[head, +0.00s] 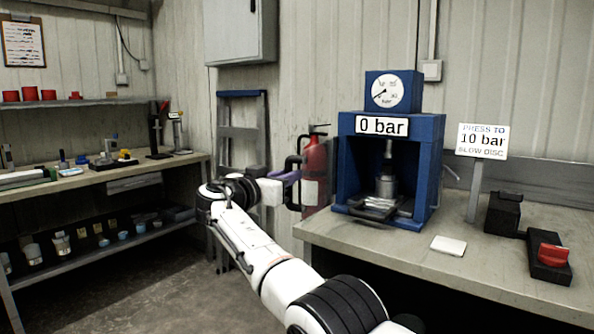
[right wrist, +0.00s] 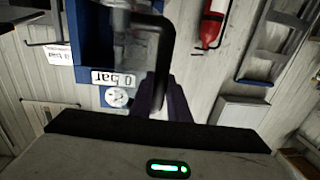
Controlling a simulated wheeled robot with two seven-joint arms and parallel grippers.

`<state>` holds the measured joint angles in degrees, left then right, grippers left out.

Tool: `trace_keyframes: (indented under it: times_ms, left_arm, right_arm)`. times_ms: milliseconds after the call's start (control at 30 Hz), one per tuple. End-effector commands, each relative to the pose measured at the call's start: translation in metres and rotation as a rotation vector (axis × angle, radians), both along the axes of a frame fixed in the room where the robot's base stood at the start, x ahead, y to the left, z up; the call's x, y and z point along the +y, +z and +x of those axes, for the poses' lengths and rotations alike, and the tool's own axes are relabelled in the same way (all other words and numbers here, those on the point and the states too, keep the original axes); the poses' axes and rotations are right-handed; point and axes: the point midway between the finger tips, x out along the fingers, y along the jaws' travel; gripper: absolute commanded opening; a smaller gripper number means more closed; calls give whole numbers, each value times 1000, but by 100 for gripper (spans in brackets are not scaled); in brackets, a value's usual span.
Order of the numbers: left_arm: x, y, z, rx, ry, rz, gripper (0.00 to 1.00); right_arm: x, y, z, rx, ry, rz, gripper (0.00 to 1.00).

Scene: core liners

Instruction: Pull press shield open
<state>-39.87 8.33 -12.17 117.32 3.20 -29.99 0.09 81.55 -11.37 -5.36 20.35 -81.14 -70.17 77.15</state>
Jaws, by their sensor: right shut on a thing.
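The blue press (head: 428,165) stands on the right bench, with a "0 bar" sign and a round gauge on top. Its front is uncovered, and a metal cylinder (head: 386,183) shows inside. A see-through shield (head: 320,190) appears to stand out to the left of the press opening, swung away from its front. The shield's black handle (head: 291,190) is on its left side; it also shows in the right wrist view (right wrist: 166,45). My right gripper (head: 288,175) is shut on this handle, its dark fingers (right wrist: 165,98) around the bar. My left gripper is not in view.
A red fire extinguisher (head: 315,155) is on the wall behind the shield. A sign on a post (head: 482,140), a white block (head: 449,245) and a black device with a red switch (head: 549,257) are on the right bench (head: 400,270). A left bench (head: 105,177) holds small items.

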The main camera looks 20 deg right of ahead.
Motion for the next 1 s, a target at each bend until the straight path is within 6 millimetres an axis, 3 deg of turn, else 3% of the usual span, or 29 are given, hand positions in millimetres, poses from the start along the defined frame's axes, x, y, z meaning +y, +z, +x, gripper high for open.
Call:
trace_keyframes:
  times_ms: [633,667,700,1000]
  left_arm:
    - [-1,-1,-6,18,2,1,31]
    - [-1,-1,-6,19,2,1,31]
    - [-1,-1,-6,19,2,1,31]
    - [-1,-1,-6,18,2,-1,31]
  right_arm:
    - [3,1,-5,-4,-28,-14,0]
    - [3,1,-5,-4,-28,-14,20]
    - [3,1,-5,-4,-27,-14,23]
    - [7,0,-4,-3,-22,-12,23]
